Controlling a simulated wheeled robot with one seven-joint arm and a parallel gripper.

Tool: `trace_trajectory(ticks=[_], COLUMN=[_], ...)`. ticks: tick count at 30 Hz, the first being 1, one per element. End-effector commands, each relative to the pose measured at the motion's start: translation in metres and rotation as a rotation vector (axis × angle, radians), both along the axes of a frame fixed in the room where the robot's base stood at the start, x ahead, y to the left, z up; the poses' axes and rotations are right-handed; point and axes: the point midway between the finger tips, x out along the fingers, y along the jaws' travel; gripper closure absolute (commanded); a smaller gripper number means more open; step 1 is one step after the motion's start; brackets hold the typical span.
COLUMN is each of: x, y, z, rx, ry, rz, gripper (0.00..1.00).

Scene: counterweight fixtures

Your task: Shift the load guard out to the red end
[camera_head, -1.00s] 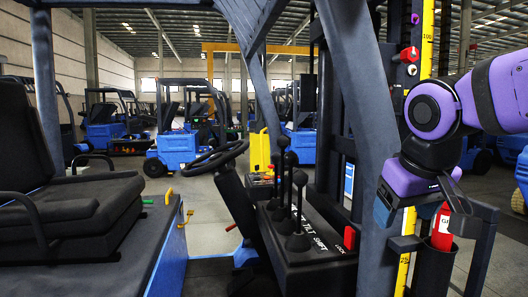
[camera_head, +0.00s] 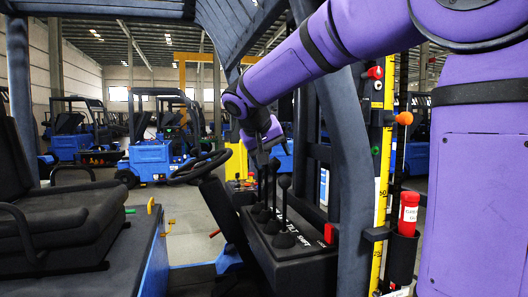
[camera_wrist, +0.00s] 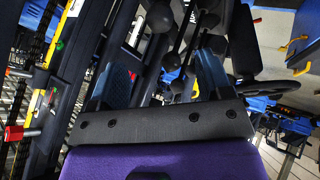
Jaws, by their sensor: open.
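My gripper (camera_head: 264,152) is open, just above the black control levers of a forklift, and points down at them. The nearest lever (camera_head: 284,182) stands upright in front of the others on a dark console (camera_head: 306,262) with white lettering; SHIFT is readable. In the wrist view the two blue-padded fingers of my gripper (camera_wrist: 163,78) are spread, with dark round lever knobs (camera_wrist: 167,63) showing between and beyond them. I cannot tell whether they touch a knob. A red switch (camera_head: 329,233) sits at the console's right edge. I cannot make out the load guard for certain.
A steering wheel (camera_head: 198,168) is left of the levers and a black seat (camera_head: 60,215) further left. A dark post (camera_head: 349,180) stands right of the console. A yellow scale (camera_head: 381,190) and a red canister (camera_head: 409,212) are beyond it. Other blue forklifts stand behind.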

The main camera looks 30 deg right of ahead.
Motion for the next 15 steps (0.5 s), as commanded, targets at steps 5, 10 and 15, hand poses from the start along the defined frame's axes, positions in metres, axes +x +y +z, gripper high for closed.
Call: trace_trajectory(ticks=[5,10,15], x=[0.007,0.014,0.021], y=[-0.018,-0.035,-0.049], z=[-0.023,-0.045,-0.064], rx=[0.0,0.002,0.001], ry=[0.004,0.003,0.002], rz=[-0.003,-0.002,-0.001], gripper=[0.28,0.28,0.28])
